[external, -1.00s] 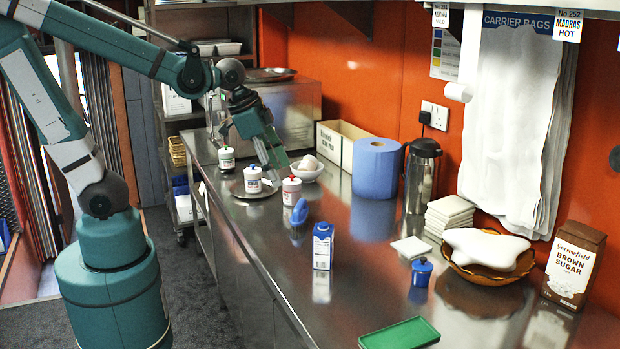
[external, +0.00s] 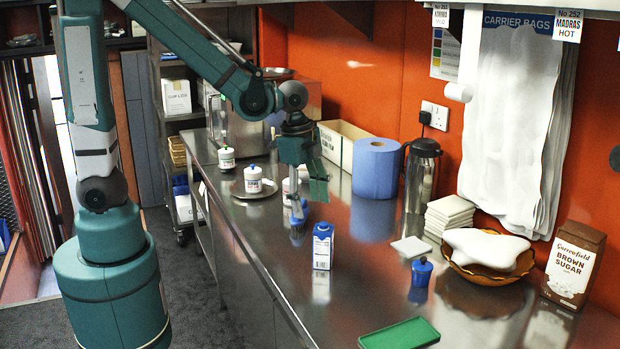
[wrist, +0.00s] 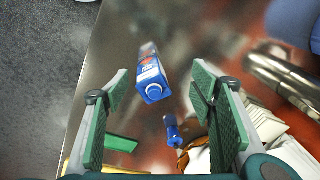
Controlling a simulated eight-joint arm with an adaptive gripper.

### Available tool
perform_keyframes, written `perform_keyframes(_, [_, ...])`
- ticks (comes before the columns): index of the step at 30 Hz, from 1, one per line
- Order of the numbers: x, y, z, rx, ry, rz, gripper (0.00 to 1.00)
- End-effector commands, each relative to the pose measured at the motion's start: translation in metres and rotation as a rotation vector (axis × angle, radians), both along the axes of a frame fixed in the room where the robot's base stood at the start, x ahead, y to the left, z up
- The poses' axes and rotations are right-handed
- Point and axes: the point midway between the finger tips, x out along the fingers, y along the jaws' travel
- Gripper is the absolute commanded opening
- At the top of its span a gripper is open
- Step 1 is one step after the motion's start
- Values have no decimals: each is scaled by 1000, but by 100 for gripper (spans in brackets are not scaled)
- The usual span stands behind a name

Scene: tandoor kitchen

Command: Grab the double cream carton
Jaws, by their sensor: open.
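The double cream carton (external: 322,247) is a small blue and white carton standing upright on the steel counter. In the wrist view the carton (wrist: 151,80) shows its blue top, ahead of and between the green-padded fingers, apart from both. My gripper (external: 306,190) hangs above the counter behind the carton in the external view. In the wrist view my gripper (wrist: 163,120) is open and empty, its fingers spread wide.
White pots stand farther back, one on a metal plate (external: 238,189). A blue paper roll (external: 377,168), flask (external: 420,175), blue pot (external: 421,272) and green tray (external: 399,334) stand around. Counter left of the carton is clear.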

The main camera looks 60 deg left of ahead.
Motion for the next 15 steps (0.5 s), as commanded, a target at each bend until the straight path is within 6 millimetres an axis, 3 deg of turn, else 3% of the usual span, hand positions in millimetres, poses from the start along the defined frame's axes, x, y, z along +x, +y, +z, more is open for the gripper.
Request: perform_keyframes(15, [17,-41,-53,48,108,-265,56])
